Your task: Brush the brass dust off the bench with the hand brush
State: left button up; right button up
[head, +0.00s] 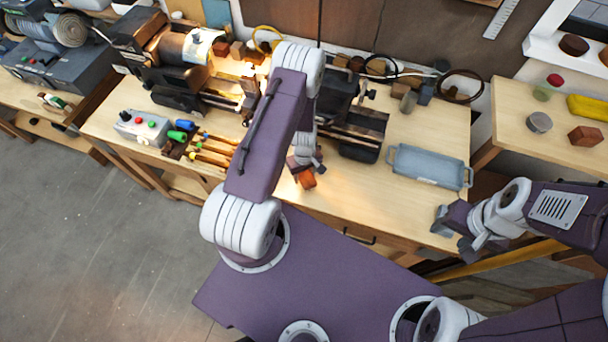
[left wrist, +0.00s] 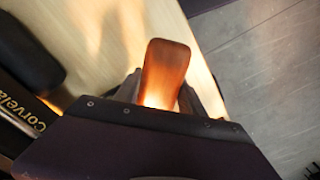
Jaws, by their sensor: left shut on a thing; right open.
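My left gripper (head: 304,166) is shut on a reddish-brown wooden piece, which looks like the hand brush (head: 306,180), over the front part of the bench (head: 350,198). In the left wrist view, the rounded wooden end of the brush (left wrist: 164,70) sticks out between the fingers; bristles do not show. I cannot tell whether the brush touches the bench top. My right gripper (head: 446,220) is open and empty by the bench's front right corner. I cannot make out brass dust; my left arm hides part of the bench.
A lathe (head: 360,125) stands behind the left gripper. A blue-grey tray (head: 428,166) lies to the right. A control box (head: 143,128) and several yellow-handled tools (head: 212,150) are at the left. A side table (head: 545,145) holds small blocks. The bench front beside the tray is clear.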

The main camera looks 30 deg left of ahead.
pick_arm(q)
jog(key=r+p, duration=0.2)
jog(key=r, duration=0.1)
jog(key=shift+a+r, duration=0.1)
jog(key=shift+a, duration=0.2)
jog(key=shift+r, duration=0.1)
jog(key=shift+d, duration=0.15)
